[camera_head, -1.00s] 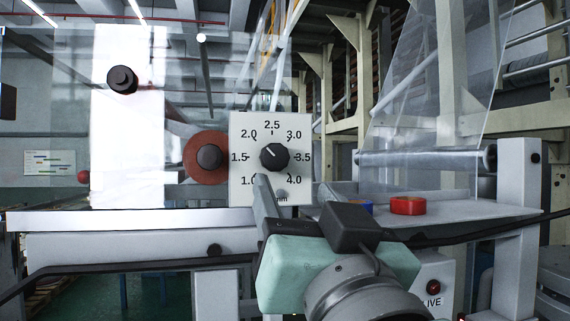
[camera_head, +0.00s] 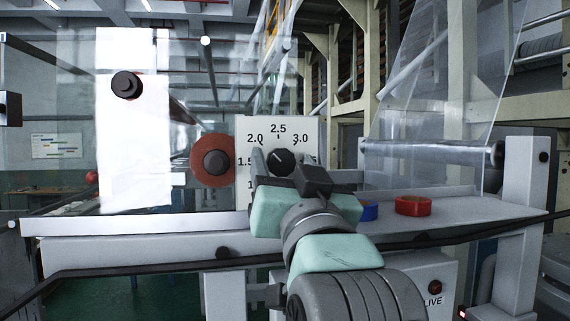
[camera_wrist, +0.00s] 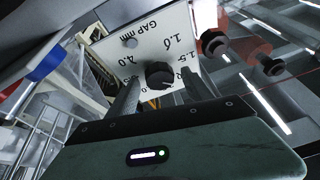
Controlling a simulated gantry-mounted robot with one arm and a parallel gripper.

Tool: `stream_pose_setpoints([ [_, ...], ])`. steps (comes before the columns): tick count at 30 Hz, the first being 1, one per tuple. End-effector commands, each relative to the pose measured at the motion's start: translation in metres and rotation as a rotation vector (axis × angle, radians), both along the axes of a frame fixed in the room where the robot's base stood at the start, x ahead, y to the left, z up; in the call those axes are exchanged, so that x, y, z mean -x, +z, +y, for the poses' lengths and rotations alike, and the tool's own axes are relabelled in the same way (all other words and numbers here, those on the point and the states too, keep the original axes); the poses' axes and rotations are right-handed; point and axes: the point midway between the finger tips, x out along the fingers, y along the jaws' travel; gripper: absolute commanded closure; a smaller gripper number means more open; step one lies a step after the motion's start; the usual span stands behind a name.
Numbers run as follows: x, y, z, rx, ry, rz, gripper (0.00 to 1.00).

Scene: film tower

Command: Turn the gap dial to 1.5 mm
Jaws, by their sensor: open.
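The gap dial is a black knob (camera_head: 282,161) on a white panel (camera_head: 308,132) with numbers from 1.0 to 4.0. Its light pointer line is small; it seems to point to the upper part of the scale, exact value unclear. My gripper (camera_head: 279,166) is in front of the panel and covers its lower part and right-hand numbers in the head view. In the wrist view, my open gripper (camera_wrist: 160,77) has one finger on each side of the knob (camera_wrist: 160,75), with visible gaps. I cannot tell whether the fingertips reach its depth.
A red-brown roller end (camera_head: 212,161) is left of the panel. A red tape roll (camera_head: 413,206) and a blue one (camera_head: 368,211) lie on the grey ledge (camera_head: 470,206) to the right. Clear film (camera_head: 425,110) hangs behind the ledge.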

Motion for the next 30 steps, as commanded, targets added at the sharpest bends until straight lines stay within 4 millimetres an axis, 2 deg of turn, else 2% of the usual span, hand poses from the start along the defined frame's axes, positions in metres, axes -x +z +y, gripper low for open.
stream_pose_setpoints([
  [2,0.0,-0.0002,0.0,0.0,0.0,0.0,0.43],
  [23,0.0,-0.0003,0.0001,-0.001,0.001,0.001,1.0],
  [30,-0.0001,-0.001,0.0001,0.014,0.001,-0.002,1.0],
])
